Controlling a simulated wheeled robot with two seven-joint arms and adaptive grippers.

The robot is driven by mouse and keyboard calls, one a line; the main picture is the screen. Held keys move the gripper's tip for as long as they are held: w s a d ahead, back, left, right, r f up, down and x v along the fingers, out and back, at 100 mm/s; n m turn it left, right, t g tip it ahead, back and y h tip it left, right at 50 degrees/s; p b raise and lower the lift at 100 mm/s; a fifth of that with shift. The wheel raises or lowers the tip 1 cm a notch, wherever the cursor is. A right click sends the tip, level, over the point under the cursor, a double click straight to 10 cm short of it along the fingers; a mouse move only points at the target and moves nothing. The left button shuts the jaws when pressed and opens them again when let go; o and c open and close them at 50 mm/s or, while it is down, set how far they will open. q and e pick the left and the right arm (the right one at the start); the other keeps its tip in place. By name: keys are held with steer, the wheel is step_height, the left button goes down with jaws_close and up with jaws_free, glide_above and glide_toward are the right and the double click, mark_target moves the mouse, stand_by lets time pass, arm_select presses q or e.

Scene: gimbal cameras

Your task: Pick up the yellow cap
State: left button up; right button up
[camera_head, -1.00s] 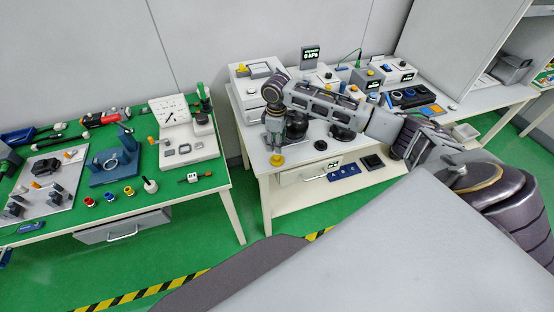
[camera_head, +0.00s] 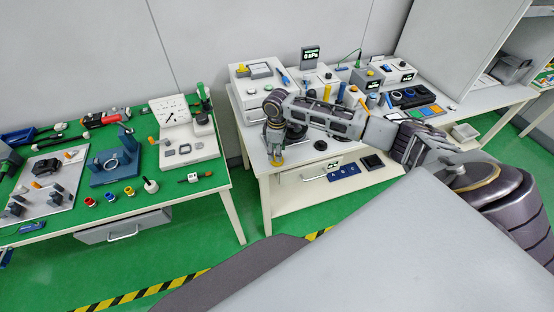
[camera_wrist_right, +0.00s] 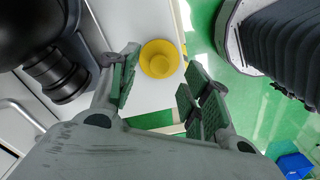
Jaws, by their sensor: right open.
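The yellow cap (camera_head: 277,161) sits near the front left corner of the white table in the head view. In the right wrist view it is a round yellow cup shape (camera_wrist_right: 159,60) near the table's edge. My right gripper (camera_head: 275,152) points down right at the cap and partly covers it. In the wrist view the right gripper (camera_wrist_right: 160,72) is open, with one finger on each side of the cap as seen there. I cannot tell how deep the cap lies between the fingers, and no contact shows. My left gripper is not in view.
The white table (camera_head: 262,168) carries a dark round-based device (camera_wrist_right: 50,65) close beside the gripper and several boxes behind. A green-topped table (camera_head: 140,190) with tools and small coloured caps stands to the left, across a gap of green floor.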

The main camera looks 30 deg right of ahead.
steer(key=shift+f, duration=1.65)
steer(key=shift+c, duration=0.2)
steer(key=c, duration=0.8)
